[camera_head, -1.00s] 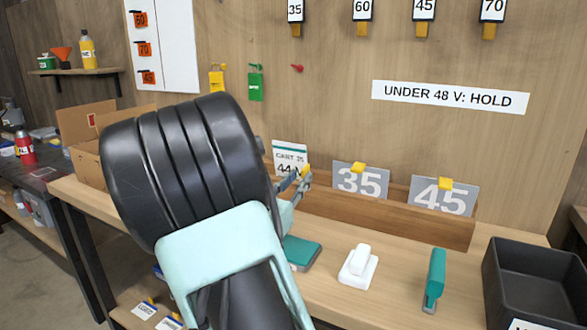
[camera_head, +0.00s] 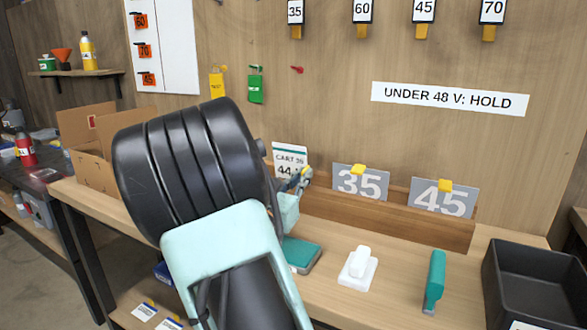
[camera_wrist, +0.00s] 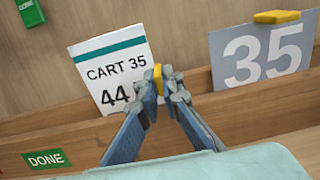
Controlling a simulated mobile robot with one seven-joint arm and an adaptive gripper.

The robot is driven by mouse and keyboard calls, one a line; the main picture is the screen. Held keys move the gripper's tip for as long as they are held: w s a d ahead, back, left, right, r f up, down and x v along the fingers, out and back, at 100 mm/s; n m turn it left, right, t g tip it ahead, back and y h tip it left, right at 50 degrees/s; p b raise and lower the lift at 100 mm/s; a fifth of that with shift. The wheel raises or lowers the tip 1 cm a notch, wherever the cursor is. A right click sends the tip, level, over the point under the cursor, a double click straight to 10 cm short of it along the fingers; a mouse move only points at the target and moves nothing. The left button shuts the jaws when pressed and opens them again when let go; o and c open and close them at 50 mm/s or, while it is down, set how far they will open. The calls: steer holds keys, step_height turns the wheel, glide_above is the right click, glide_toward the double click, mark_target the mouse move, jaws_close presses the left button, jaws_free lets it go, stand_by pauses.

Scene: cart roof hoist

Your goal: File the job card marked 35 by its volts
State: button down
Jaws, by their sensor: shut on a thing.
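The job card (camera_head: 290,158) is white with a green stripe and reads "CART 35" and "44". It is also large in the wrist view (camera_wrist: 108,72), slightly tilted. My gripper (camera_wrist: 160,82) is shut on the card's yellow tab at its right edge. It shows partly in the head view (camera_head: 297,184), behind my arm. The card is at the left part of the wooden rack (camera_head: 420,229), left of the grey divider 35 (camera_head: 348,183). A grey divider 45 (camera_head: 428,197) stands farther right. I cannot tell whether the card's bottom touches the rack floor.
A sign (camera_head: 449,98) on the wall reads "UNDER 48 V: HOLD". A green "DONE" label (camera_wrist: 44,160) is on the rack's left front. A black bin (camera_head: 535,280) stands at the right. A teal-and-grey block (camera_head: 303,254), white object (camera_head: 357,267) and teal tool (camera_head: 435,280) lie before the rack.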

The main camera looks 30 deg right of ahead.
stand_by(0.4)
steer(key=shift+r+p, duration=1.65)
steer(key=shift+r, duration=0.15)
steer(key=shift+a, duration=0.1)
steer(key=shift+s+a+r+p, duration=0.25)
steer(key=shift+a+r+p, duration=0.2)
steer(key=shift+p, duration=0.1)
steer(key=shift+s+a+r+p, duration=0.2)
steer(key=shift+a+r+p, duration=0.1)
steer(key=shift+r+p, duration=0.2)
steer(key=shift+s+a+r+p, duration=0.3)
steer(key=shift+a+p, duration=0.15)
steer(key=shift+w, duration=0.1)
